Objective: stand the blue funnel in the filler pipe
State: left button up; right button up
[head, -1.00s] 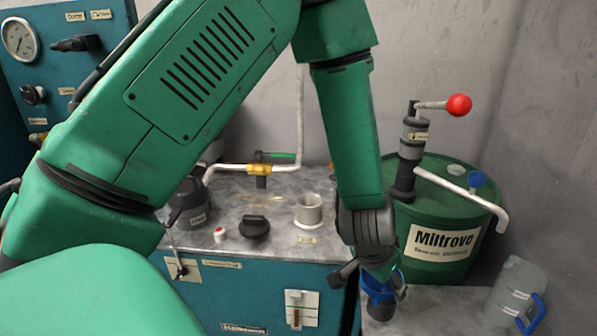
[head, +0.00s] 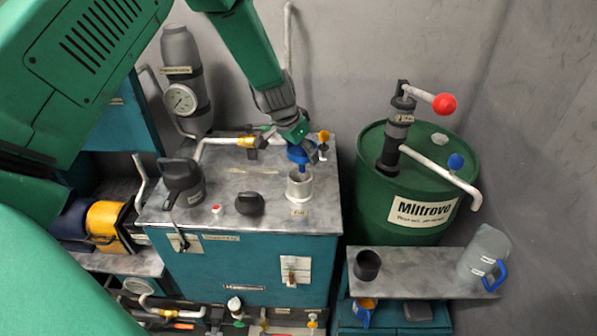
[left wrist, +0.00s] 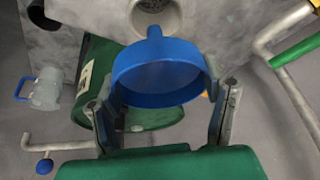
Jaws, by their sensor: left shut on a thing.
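The blue funnel (head: 301,152) is held above and slightly behind the filler pipe (head: 299,187), a short pale open-topped pipe on the grey tank top. My left gripper (head: 297,135) is shut on the funnel. In the left wrist view, the funnel (left wrist: 158,75) sits between the two fingers of my left gripper (left wrist: 166,105), its spout pointing toward the mouth of the filler pipe (left wrist: 155,16). The spout overlaps the pipe's near edge in that view, and I cannot tell the gap exactly. My right gripper is not in view.
A black cap (head: 249,204) and a dark jug (head: 182,184) stand left of the pipe on the tank top (head: 240,180). A yellow-handled pipe valve runs behind. A green drum (head: 372,200) with a hand pump stands right. A dark cup (head: 367,265) and clear jug (head: 484,257) are on the side shelf.

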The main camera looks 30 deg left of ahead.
aim_at(301, 171)
pick_arm(q)
jog(key=shift+w+a+f, duration=0.1)
jog(key=shift+a+f, duration=0.1)
jog(key=shift+f, duration=0.85)
jog(key=f, duration=0.3)
jog(key=shift+a+f+p, duration=0.3)
jog(key=shift+a, duration=0.05)
jog(key=shift+f, duration=0.3)
jog(key=shift+d, duration=0.4)
jog(key=o, duration=1)
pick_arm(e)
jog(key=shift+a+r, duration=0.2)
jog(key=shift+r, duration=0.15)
pick_arm(q)
jog(key=shift+a, duration=0.15)
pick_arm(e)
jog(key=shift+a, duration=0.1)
